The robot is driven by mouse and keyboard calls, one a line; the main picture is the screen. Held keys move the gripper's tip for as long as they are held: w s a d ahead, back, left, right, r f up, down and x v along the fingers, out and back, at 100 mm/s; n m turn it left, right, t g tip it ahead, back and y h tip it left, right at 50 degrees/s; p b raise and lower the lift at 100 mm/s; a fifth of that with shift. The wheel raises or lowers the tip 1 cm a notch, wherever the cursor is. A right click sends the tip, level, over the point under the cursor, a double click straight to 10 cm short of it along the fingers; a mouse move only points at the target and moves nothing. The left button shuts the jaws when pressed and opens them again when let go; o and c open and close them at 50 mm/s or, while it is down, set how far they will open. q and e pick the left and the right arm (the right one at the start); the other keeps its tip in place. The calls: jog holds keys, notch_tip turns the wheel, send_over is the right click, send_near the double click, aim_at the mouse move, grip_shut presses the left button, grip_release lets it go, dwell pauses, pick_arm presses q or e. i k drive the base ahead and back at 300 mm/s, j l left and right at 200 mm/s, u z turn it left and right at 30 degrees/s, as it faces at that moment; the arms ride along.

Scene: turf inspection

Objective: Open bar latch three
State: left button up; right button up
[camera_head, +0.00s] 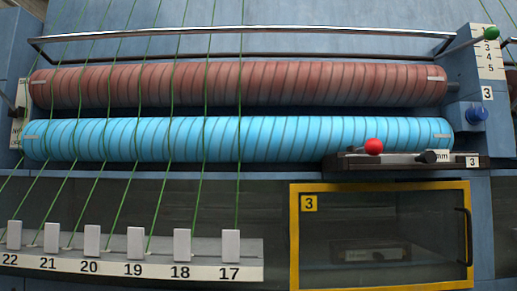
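A dark bar mechanism (400,163) labelled 3 sits at the right end of the blue roller, above the yellow-framed door. It carries a red ball knob (374,146) and a small black-and-white piece (433,156) to the right of the knob. I cannot tell whether this is the task's bar latch, or whether it is open or shut. A chrome bar (240,32) runs across the top, with a green-knobbed lever (489,34) at its right end by a 3-4-5 scale. Neither of my grippers is in view.
A reddish roller (240,85) lies above a blue roller (240,139), with green yarns crossing their left half. A closed yellow-framed door (295,235) marked 3 is at lower right. Numbered white blocks (182,245) stand at lower left.

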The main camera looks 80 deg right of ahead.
aim_at(373, 147)
jog(key=k+z, duration=0.1)
jog(key=z, duration=2.95)
jog(key=i+l+u, duration=0.2)
jog(key=l, duration=0.45)
jog(key=l+u, duration=0.25)
jog(key=l, duration=0.35)
